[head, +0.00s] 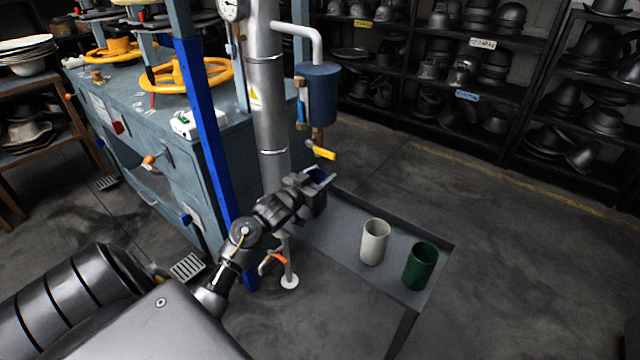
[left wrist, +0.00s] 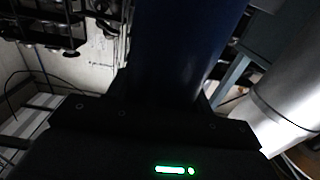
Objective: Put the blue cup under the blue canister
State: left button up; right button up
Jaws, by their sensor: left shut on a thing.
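The blue canister (head: 318,95) hangs beside the steel pipe, with a brass outlet and a yellow-handled valve (head: 320,151) below it. My left gripper (head: 312,187) is shut on the blue cup (head: 317,174), just below the valve in the head view and above the near end of the grey side table. The cup is mostly hidden by the gripper there; whether it touches the table cannot be told. In the left wrist view, the dark blue cup wall (left wrist: 185,45) fills the upper middle between the fingers. My right gripper is not in view.
A white cup (head: 375,242) and a green cup (head: 420,266) stand on the grey side table (head: 345,262) to the right. The steel pipe (head: 268,100) and a blue post (head: 207,130) stand close by my left arm. Shelves of hat forms line the back.

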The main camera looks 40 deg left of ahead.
pick_arm(q)
jog(key=shift+f, duration=1.35)
jog(key=o, duration=1.2)
jog(key=shift+o, duration=0.5)
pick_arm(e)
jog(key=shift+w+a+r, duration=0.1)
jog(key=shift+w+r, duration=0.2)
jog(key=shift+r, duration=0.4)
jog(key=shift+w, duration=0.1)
